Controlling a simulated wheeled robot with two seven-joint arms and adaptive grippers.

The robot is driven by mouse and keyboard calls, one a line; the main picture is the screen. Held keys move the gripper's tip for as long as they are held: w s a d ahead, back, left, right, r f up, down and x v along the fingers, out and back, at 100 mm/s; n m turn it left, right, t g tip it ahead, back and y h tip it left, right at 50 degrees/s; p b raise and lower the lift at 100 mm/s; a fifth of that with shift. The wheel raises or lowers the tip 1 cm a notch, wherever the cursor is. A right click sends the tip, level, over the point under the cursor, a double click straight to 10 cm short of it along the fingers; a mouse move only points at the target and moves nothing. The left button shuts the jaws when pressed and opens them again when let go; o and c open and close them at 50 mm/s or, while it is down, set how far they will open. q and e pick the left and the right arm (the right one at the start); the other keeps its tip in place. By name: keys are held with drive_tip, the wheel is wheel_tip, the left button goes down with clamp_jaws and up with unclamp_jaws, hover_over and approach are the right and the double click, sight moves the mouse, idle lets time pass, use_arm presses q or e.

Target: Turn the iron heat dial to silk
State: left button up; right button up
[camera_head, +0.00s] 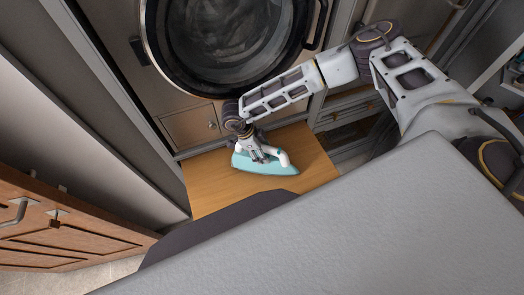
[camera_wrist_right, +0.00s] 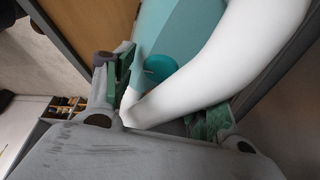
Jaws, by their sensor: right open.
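A teal iron (camera_head: 265,168) with a white handle (camera_head: 283,158) lies on a wooden board in the head view. My right gripper (camera_head: 260,155) is down at the iron, over its body beside the handle. In the right wrist view the gripper (camera_wrist_right: 165,100) is open, and the white handle (camera_wrist_right: 225,65) runs between its fingers. A darker teal round part, seemingly the heat dial (camera_wrist_right: 160,68), sits beside the handle near the left finger. I cannot tell whether that finger touches it. Any dial markings are unreadable. My left gripper is not in view.
The wooden board (camera_head: 318,168) has free room around the iron. A round-doored washing machine (camera_head: 228,45) stands behind it. A drawer cabinet (camera_head: 345,110) is to the right, and a wooden cabinet (camera_head: 60,225) stands at the lower left.

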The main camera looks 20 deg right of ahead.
drive_tip(key=c, duration=1.1)
drive_tip(key=shift+o, duration=0.2)
drive_tip(key=shift+f+m, duration=0.1)
drive_tip(key=shift+m, duration=0.2)
drive_tip(key=shift+d+m+g+y, duration=0.1)
drive_tip(key=shift+m+g+y, duration=0.35)
drive_tip(key=shift+m, duration=0.85)
drive_tip(key=o, duration=1.1)
drive_tip(key=shift+w, duration=0.1)
drive_tip(key=shift+c, duration=0.2)
drive_tip(key=shift+r, duration=0.2)
